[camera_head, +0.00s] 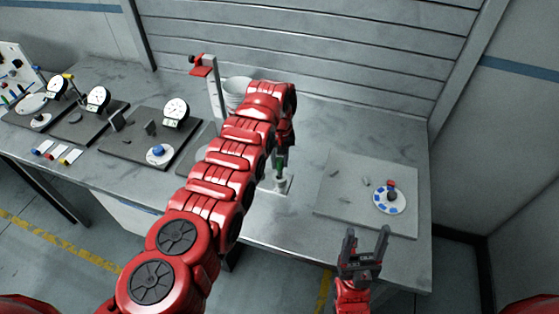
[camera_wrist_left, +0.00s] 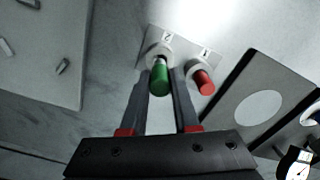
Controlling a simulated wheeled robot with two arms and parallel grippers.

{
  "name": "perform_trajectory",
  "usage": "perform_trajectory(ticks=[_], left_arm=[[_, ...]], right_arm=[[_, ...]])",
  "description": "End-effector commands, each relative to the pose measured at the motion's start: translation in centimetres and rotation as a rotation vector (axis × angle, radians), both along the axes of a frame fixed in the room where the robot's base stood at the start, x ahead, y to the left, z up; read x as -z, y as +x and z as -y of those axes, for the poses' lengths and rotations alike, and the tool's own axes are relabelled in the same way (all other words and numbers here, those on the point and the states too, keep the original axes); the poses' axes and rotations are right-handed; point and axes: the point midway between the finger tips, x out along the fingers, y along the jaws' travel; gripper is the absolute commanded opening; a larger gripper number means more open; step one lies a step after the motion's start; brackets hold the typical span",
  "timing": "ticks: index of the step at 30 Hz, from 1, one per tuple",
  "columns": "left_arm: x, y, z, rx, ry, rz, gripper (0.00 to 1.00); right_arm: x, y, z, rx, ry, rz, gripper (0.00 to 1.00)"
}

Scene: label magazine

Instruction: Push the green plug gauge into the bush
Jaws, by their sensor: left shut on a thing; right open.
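The green plug gauge (camera_wrist_left: 159,79) is between the fingers of my left gripper (camera_wrist_left: 160,72), which is shut on it. Its far end meets the ring-shaped bush (camera_wrist_left: 155,51) beside the label 2 on a light plate (camera_wrist_left: 180,45). How deep it sits in the bush cannot be told. A red plug (camera_wrist_left: 203,82) stands in the other ring, beside the label 1. In the head view, my left gripper (camera_head: 281,165) points down over the plate (camera_head: 283,188), with a bit of green showing; my arm partly hides this spot. My right gripper (camera_head: 367,238) is open and empty near the front table edge.
A grey board (camera_head: 340,212) with a blue-and-white round dial (camera_head: 390,199) lies to the right. Boards with dial gauges (camera_head: 175,111) stand on the left. A white bucket (camera_head: 236,92) and a red-topped post (camera_head: 212,88) are behind my left arm.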

Motion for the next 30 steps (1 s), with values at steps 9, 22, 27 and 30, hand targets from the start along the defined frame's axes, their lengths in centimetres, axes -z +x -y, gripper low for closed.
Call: perform_trajectory(ticks=[9, 22, 27, 30], left_arm=[[0.01, -0.01, 0.00, 0.000, 0.000, -0.001, 0.00], [0.08, 0.02, 0.01, 0.000, 0.000, 0.000, 0.00], [0.05, 0.00, 0.01, 0.000, 0.000, -0.001, 0.00], [0.00, 0.00, 0.01, 0.000, 0.000, -0.001, 0.00]], right_arm=[[0.23, 0.00, 0.00, 0.000, 0.000, 0.000, 0.64], [0.45, 0.01, 0.00, 0.000, 0.000, 0.000, 0.64], [0.67, 0.00, 0.00, 0.000, 0.000, 0.000, 0.64], [0.62, 0.00, 0.00, 0.000, 0.000, 0.000, 0.64]])
